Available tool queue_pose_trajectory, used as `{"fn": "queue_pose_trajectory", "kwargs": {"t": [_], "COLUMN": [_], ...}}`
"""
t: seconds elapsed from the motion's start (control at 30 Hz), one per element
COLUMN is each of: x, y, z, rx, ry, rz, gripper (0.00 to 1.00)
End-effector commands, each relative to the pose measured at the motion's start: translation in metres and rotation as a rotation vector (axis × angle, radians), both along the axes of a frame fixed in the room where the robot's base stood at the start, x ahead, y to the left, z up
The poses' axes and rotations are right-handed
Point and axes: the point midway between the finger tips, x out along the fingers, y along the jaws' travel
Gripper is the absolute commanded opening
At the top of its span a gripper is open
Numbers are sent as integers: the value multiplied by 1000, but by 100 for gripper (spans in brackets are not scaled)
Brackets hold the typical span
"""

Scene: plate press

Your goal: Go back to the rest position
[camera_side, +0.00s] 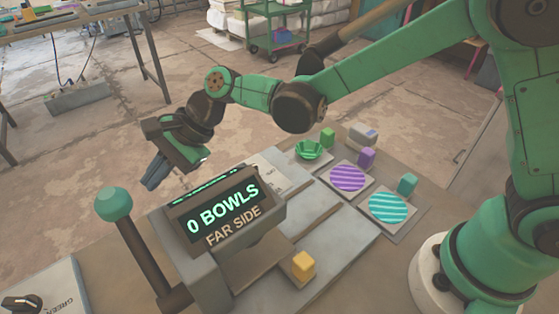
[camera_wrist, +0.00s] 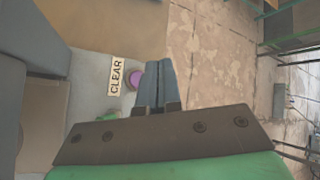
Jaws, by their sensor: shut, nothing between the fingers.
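My gripper (camera_side: 153,172) is shut and empty in the side view, at the end of the raised green arm. It hangs in the air behind and left of the press display (camera_side: 222,212), which reads "0 BOWLS" and "FAR SIDE". In the wrist view the two grey fingers (camera_wrist: 155,84) are together with nothing between them. Beside them, a purple round button (camera_wrist: 136,79) sits by a label reading "CLEAR" (camera_wrist: 117,76). Whether the fingers touch the button I cannot tell.
A lever with a teal knob (camera_side: 113,204) stands left of the display. A yellow block (camera_side: 303,264) sits in front. Open floor lies behind.

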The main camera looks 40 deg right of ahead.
Motion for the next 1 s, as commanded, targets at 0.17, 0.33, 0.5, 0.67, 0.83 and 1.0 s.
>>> {"fn": "queue_pose_trajectory", "kwargs": {"t": [0.17, 0.33, 0.5, 0.67, 0.83, 1.0], "x": [0, -5, -26, -58, -92, -112], "y": [-7, -51, -121, -181, -230, -255], "z": [4, 27, 50, 58, 53, 45], "rx": [-17, -155, -414, -685, -940, -1087], "ry": [-25, -196, -430, -593, -686, -712], "rz": [6, 75, 218, 390, 586, 722], "gripper": [0, 0, 0, 0, 0, 0]}}
